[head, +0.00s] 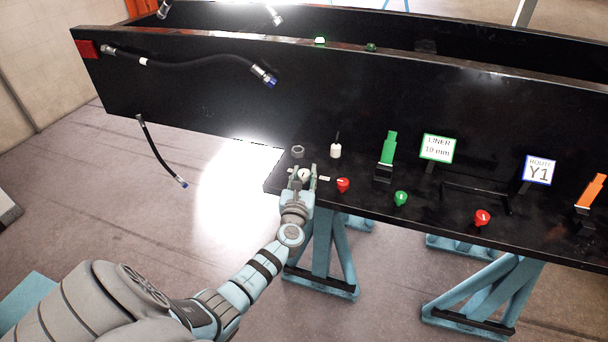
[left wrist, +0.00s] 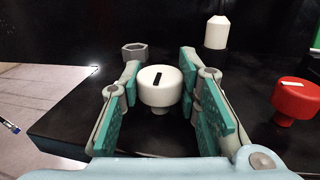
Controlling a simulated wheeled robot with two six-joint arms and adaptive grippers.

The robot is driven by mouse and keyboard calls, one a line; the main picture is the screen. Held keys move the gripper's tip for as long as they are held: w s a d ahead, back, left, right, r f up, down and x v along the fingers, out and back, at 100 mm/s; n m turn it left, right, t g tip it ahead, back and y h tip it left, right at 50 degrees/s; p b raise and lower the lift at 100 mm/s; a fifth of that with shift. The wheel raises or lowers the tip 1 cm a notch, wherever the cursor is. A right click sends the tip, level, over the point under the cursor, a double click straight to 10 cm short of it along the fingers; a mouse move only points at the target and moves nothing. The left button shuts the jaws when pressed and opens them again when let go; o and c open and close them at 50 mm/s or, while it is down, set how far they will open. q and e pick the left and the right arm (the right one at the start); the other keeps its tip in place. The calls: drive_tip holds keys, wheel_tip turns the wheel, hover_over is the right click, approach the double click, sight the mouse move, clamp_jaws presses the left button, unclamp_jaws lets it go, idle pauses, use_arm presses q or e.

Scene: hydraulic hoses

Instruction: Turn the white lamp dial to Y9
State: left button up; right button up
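The white lamp dial (left wrist: 160,86) is a round white knob with a black pointer mark on its top, at the left end of the black bench. In the head view the white dial (head: 304,174) is partly hidden by my gripper. My left gripper (head: 303,181) is at the dial. In the left wrist view its two green-padded fingers (left wrist: 162,90) stand on either side of the dial, with small gaps visible, so it looks open around it. The mark on the dial points away and slightly right. A small white label (head: 324,178) sits right of the dial. My right gripper is not in view.
A red knob (head: 343,185) stands close to the right of the dial. A grey hex nut (head: 297,151) and a white cylinder (head: 335,150) stand behind it. Further right are a green knob (head: 401,198), a red knob (head: 482,217) and the ROUTE Y1 sign (head: 538,170).

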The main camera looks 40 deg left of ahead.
use_arm(q)
drive_tip(key=o, duration=0.5)
drive_tip(key=shift+c, duration=0.2)
drive_tip(key=v, duration=1.2)
